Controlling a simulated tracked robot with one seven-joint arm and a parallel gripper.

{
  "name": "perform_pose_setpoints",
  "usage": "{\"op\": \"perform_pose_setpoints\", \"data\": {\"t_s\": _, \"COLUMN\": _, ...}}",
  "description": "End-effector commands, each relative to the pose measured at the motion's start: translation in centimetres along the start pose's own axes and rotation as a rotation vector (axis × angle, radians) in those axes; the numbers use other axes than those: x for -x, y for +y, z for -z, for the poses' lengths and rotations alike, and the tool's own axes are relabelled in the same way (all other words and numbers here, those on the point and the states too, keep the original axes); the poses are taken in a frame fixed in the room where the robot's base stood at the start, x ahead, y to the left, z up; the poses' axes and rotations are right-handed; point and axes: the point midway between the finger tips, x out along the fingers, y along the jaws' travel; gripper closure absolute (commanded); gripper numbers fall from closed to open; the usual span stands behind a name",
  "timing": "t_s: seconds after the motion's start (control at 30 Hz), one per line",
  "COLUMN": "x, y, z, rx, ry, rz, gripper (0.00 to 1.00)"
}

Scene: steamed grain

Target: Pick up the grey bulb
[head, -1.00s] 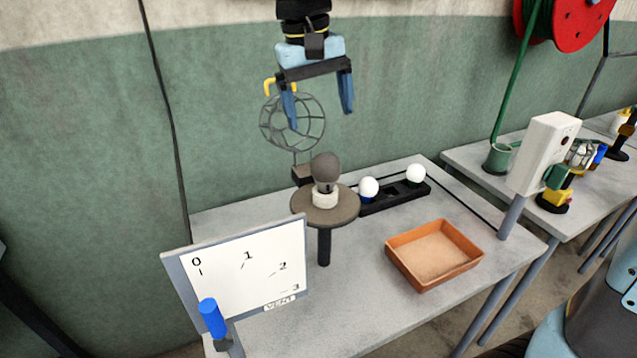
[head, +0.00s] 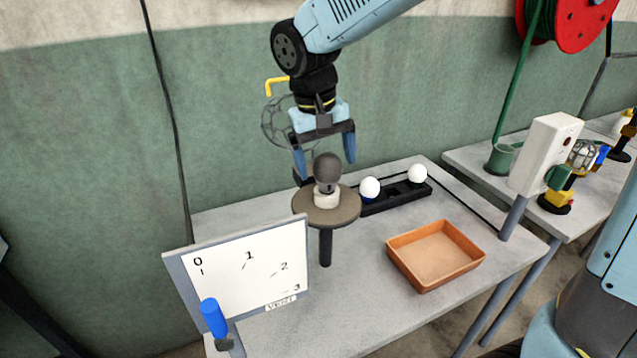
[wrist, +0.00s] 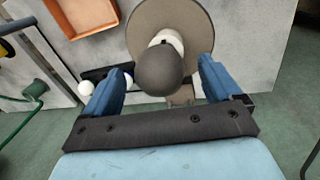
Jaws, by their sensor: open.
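The grey bulb (head: 327,169) stands upright in a white socket (head: 326,198) on a round grey-brown stand (head: 345,212). My gripper (head: 325,172) is open, with its blue fingers pointing down just above and behind the bulb in the head view. In the wrist view the bulb (wrist: 165,70) lies between and slightly beyond the fingertips of my gripper (wrist: 165,75), with a gap on each side. Nothing is held.
A black rack (head: 400,200) with two white bulbs stands right of the stand. An orange tray (head: 436,287) lies in front of it. A wire cage (head: 277,125) is behind my gripper. A dial board (head: 245,275) with a blue handle (head: 212,318) stands front left.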

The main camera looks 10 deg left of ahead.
Motion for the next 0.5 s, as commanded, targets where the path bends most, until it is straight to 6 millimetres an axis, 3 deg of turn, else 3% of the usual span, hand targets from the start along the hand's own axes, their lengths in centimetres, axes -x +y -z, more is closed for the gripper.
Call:
{"op": "perform_pose_setpoints", "data": {"t_s": 0.2, "x": -2.7, "y": 0.0, "z": 0.1, "rx": 0.0, "ry": -0.002, "rz": -0.001, "gripper": 0.09}}
{"op": "perform_pose_setpoints", "data": {"t_s": 0.5, "x": -3.2, "y": 0.0, "z": 0.1, "rx": 0.0, "ry": 0.0, "rz": 0.0, "gripper": 0.09}}
